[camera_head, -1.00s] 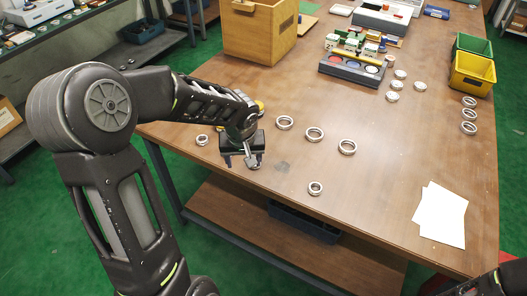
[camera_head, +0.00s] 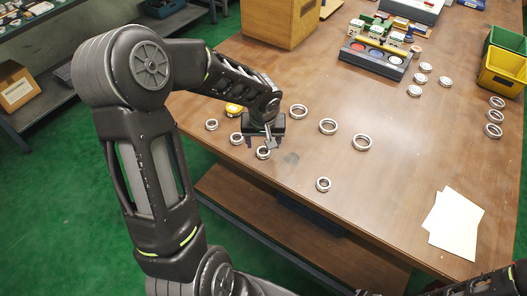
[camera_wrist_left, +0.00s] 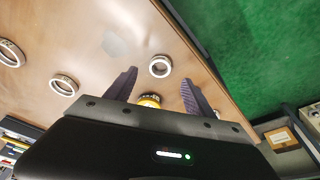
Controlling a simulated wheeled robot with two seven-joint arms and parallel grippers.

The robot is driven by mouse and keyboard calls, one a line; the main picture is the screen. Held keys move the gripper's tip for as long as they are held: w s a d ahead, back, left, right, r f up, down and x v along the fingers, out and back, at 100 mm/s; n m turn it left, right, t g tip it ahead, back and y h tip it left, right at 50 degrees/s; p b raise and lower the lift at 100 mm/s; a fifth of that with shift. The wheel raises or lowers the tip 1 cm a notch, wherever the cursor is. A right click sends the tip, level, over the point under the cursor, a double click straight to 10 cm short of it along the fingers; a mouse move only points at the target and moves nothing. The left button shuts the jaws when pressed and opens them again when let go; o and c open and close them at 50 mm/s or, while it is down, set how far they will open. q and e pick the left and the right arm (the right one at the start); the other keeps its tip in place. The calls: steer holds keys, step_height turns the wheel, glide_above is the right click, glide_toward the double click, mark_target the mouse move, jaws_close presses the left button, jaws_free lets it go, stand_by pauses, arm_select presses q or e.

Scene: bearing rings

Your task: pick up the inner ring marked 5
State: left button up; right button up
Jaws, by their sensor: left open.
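Several small steel rings lie near the table's front-left edge: a left one (camera_head: 212,125), a middle one (camera_head: 236,139) and one close to my left gripper (camera_head: 264,153). Another small ring (camera_head: 323,184) lies apart to the right. No number is legible, so I cannot tell which is marked 5. My left gripper (camera_head: 267,142) is open, empty and above the table, at the ring close to it, which it partly covers. In the left wrist view, a ring (camera_wrist_left: 160,66) shows beyond and between the spread fingers (camera_wrist_left: 156,92). My right gripper is out of view.
Three larger rings (camera_head: 328,126) lie in a row right of the gripper. A yellow object (camera_head: 234,109) sits behind it.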

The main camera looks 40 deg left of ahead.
mark_target(263, 154)
arm_select(q)
steer(key=p+x, duration=0.1)
steer(key=x, duration=0.4)
steer(key=shift+f, duration=0.15)
steer(key=shift+c, duration=0.3)
stand_by(0.4)
jaws_close()
stand_by(0.5)
